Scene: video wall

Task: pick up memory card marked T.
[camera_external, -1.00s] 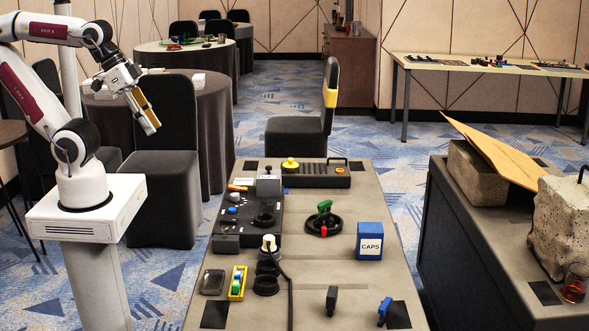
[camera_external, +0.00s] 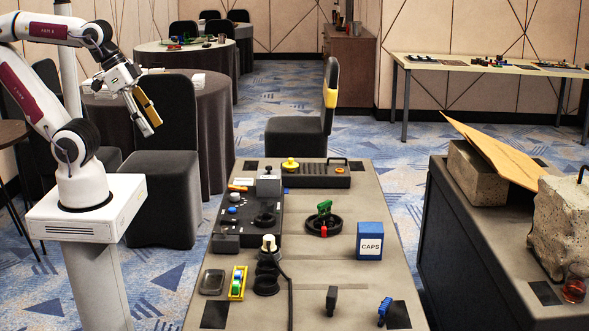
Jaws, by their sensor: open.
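I cannot make out a memory card marked T anywhere in this view; any lettering that small is unreadable. A small yellow holder (camera_external: 237,283) with blue and green pieces stands near the front left of the grey table; I cannot tell what the pieces are. My gripper (camera_external: 151,127) is raised at the left, well away from the table top and pointing down to the right. It is open, with nothing seen between its fingers.
On the grey table (camera_external: 330,275) are a black control panel (camera_external: 245,222), a blue CAPS box (camera_external: 369,241), a dark round stand with a green piece (camera_external: 323,223), and a cable-fitted black plug (camera_external: 267,275). A dark chair (camera_external: 166,170) stands behind my gripper.

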